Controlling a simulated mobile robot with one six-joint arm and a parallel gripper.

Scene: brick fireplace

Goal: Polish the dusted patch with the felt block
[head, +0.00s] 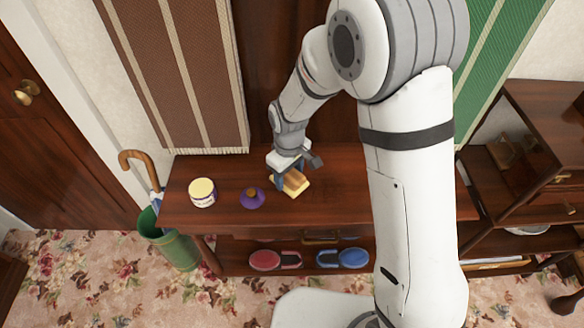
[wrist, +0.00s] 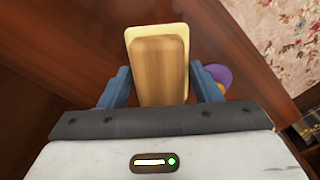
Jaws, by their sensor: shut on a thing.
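The felt block (head: 297,182) has a wooden grip on top and a pale yellow felt base. The wrist view also shows the felt block (wrist: 158,70) between the two blue fingers, with the felt edge beyond the wood. I cannot tell whether the felt touches the tabletop. I cannot make out the dusted patch in either view; the block and my arm hide part of the table.
A purple object with a brown knob (head: 252,198) stands just left of the block. A jar with a cream lid (head: 203,192) is farther left. A green bin (head: 172,246) with an umbrella stands by the table's left end.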

